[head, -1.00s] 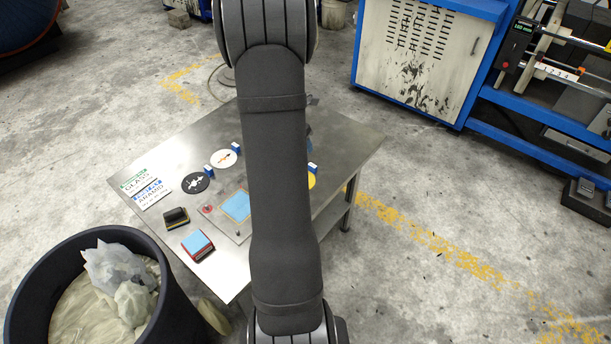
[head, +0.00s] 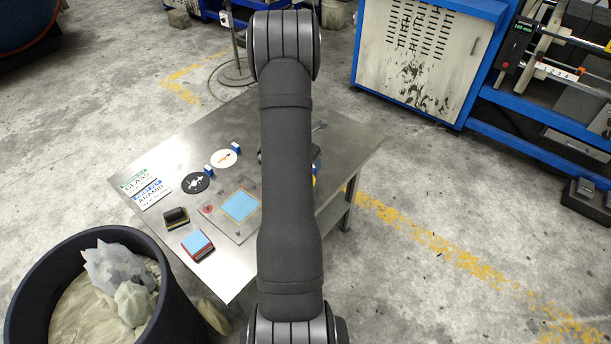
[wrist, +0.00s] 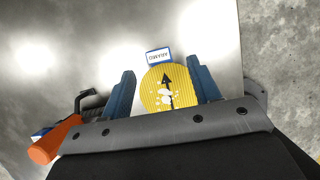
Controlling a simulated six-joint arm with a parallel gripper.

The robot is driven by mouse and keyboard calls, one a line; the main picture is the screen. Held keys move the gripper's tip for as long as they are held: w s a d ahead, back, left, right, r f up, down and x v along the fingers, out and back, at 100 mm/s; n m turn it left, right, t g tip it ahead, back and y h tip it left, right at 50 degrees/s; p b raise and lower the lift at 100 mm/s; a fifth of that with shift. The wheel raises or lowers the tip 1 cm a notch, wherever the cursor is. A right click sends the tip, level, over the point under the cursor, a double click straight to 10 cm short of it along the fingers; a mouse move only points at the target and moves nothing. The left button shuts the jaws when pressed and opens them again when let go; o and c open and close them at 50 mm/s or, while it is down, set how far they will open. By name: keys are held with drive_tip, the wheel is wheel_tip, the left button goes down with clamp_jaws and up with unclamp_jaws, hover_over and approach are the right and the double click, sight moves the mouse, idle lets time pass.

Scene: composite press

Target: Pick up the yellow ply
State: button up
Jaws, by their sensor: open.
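The yellow ply (wrist: 181,80) is a ribbed yellow disc with a black arrow and white specks, lying on the metal table. In the wrist view it sits between the two blue fingers of my open gripper (wrist: 161,72), one finger on each side. I cannot tell whether they touch it or how far above the table they are. A small blue-edged label (wrist: 158,55) stands just beyond it. In the head view my arm hides most of the gripper and all but a sliver of the yellow ply (head: 314,181).
The steel table (head: 150,165) also holds a black disc (head: 195,183), a white disc (head: 222,159), a plate with a blue square (head: 239,206) and two small blocks. An orange handle (wrist: 55,142) lies left of my gripper. A dark bin (head: 180,310) stands at the front left.

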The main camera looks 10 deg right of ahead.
drive_tip(key=shift+w+x, duration=0.15)
drive_tip(key=shift+x, duration=0.95)
drive_tip(key=shift+w+x, duration=0.15)
drive_tip(key=shift+x, duration=1)
drive_tip(key=shift+d+r, duration=0.1)
drive_tip(key=shift+r, duration=0.05)
drive_tip(key=c, duration=1.1)
